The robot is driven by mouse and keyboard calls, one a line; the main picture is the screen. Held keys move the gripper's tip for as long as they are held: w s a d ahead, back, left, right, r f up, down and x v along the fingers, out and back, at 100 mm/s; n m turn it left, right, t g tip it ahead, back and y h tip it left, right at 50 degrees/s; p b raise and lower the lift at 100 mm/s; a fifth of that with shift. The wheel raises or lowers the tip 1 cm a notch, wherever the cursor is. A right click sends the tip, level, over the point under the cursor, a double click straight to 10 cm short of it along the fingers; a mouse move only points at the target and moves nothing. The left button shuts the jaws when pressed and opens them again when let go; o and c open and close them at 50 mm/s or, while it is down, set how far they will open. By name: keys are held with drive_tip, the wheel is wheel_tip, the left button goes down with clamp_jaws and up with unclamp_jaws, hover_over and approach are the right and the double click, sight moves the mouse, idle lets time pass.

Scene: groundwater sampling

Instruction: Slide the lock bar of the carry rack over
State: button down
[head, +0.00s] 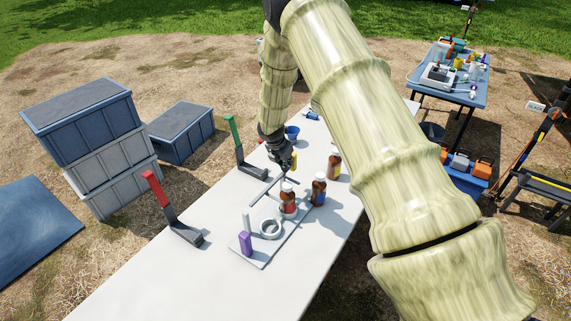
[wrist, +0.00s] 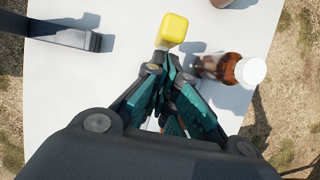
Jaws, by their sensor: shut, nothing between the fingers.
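The carry rack is a flat grey plate (head: 262,258) on the white table. It has a round ring (head: 270,229) and a purple block (head: 245,242) near its front end. A thin grey bar (head: 264,191), which looks like the lock bar, runs above its far part. My gripper (head: 288,168) is shut and empty, pointing down at the bar's far end. A yellow knob (head: 294,160) is close beside the fingers. In the wrist view the yellow knob (wrist: 173,29) stands just beyond the shut fingertips (wrist: 166,62); whether they touch is unclear.
A red-handled lever (head: 158,190) and a green-handled lever (head: 234,136) stand at the left. The near table (head: 150,290) is clear.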

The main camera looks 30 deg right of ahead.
sight(277, 178)
drive_tip(key=shift+w+d, duration=0.3)
drive_tip(key=shift+d, duration=0.2)
drive_tip(key=shift+w+d, duration=0.25)
drive_tip(key=shift+d, duration=0.25)
drive_tip(key=shift+a, duration=0.1)
drive_tip(key=shift+s+a, duration=0.2)
drive_tip(key=shift+a, duration=0.3)
drive_tip(key=shift+s+a, duration=0.3)
drive_tip(key=shift+a, duration=0.3)
drive_tip(key=shift+s+a, duration=0.3)
drive_tip(key=shift+a, duration=0.25)
drive_tip(key=b+v, duration=0.1)
drive_tip(key=v, duration=0.1)
drive_tip(key=shift+s+a+r, duration=0.2)
drive_tip(key=shift+s+r, duration=0.05)
drive_tip(key=shift+r, duration=0.05)
drive_tip(key=b+v, duration=0.2)
drive_tip(key=v, duration=0.5)
drive_tip(key=shift+r, duration=0.25)
